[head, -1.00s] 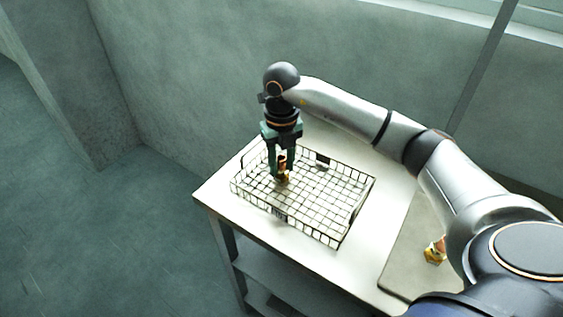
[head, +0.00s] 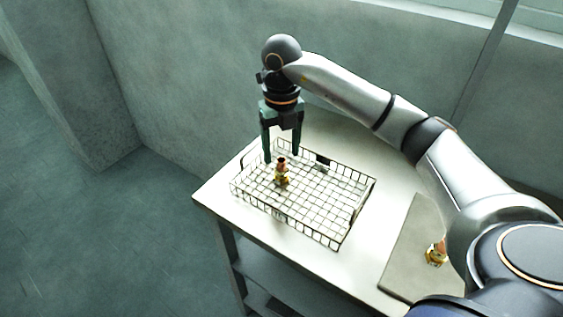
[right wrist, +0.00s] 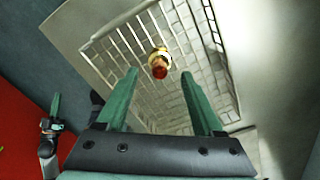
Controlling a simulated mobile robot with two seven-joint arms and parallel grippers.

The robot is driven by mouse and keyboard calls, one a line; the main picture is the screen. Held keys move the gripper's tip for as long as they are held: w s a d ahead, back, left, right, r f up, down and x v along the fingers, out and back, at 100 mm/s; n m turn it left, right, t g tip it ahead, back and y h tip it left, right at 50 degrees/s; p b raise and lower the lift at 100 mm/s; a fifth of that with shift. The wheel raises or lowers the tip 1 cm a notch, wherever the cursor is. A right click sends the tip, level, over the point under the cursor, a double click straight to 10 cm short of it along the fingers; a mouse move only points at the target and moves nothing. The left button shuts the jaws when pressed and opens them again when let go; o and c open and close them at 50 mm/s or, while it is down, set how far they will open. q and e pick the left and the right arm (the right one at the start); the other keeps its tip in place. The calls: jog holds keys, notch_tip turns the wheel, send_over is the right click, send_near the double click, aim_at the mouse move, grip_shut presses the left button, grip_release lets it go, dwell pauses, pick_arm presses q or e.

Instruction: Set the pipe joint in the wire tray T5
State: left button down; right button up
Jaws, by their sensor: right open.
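The wire tray (head: 345,222) sits on the white table; I cannot read its label. A brass pipe joint with a reddish upper end (head: 282,173) stands roughly upright in the tray, toward its left side. It also shows in the right wrist view (right wrist: 159,63), beyond the fingertips. My right gripper (head: 282,157) has its green fingers open and apart above the joint, holding nothing; both fingers show in the right wrist view (right wrist: 158,74). What looks like my left gripper (right wrist: 52,115) shows small at the left of the right wrist view, its jaws unclear.
A second brass and orange piece (head: 435,253) sits on a grey mat (head: 407,262) at the table's right, partly beside my right arm. The rest of the tray floor is empty. A wall stands behind the table (head: 212,192).

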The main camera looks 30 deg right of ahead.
aim_at(281, 160)
notch_tip(281, 160, up, 7)
jog(key=shift+p, duration=0.3)
jog(key=shift+a, duration=0.1)
